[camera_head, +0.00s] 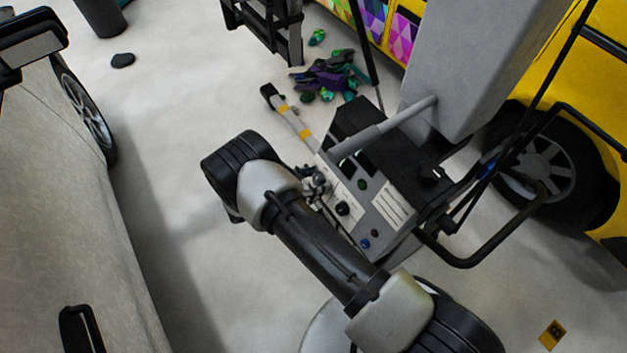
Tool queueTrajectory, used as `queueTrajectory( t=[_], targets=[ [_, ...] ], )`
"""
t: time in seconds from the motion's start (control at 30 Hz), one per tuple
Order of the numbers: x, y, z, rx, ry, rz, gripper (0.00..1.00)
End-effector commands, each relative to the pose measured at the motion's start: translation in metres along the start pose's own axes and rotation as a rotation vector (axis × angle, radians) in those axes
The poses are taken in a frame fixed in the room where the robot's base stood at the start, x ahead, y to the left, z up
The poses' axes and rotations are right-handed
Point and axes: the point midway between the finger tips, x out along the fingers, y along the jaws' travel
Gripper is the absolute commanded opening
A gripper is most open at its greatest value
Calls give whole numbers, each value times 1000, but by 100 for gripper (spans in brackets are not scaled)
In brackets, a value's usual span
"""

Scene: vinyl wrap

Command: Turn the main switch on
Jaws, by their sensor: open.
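A grey control panel (377,215) is in the middle of the head view, tilted in the picture. It carries a black round knob (342,208), a dark green button (362,184) and blue buttons (365,243) near its lower end. A black part with a small white mark (432,172) sits at its right side. I cannot tell for sure which of these is the main switch. My gripper (318,182) shows small, partly behind my arm, over the left edge of the panel and close to the knob. It looks open and empty; contact with the panel cannot be made out.
A grey column (470,60) and black bent rails (500,245) stand around the panel. A yellow vehicle (600,80) is at right, a pale car (60,200) at left. Crumpled purple and green scraps (325,75) lie on the floor behind.

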Motion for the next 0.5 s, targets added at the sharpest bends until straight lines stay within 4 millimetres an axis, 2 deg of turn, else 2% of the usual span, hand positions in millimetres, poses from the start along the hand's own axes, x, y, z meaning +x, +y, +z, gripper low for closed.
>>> queueTrajectory(
  t=[0.13, 0.5],
  targets=[
    [0, 0, 0, 0, 0, 0, 55],
    [0, 0, 0, 0, 0, 0, 30]
  ],
)
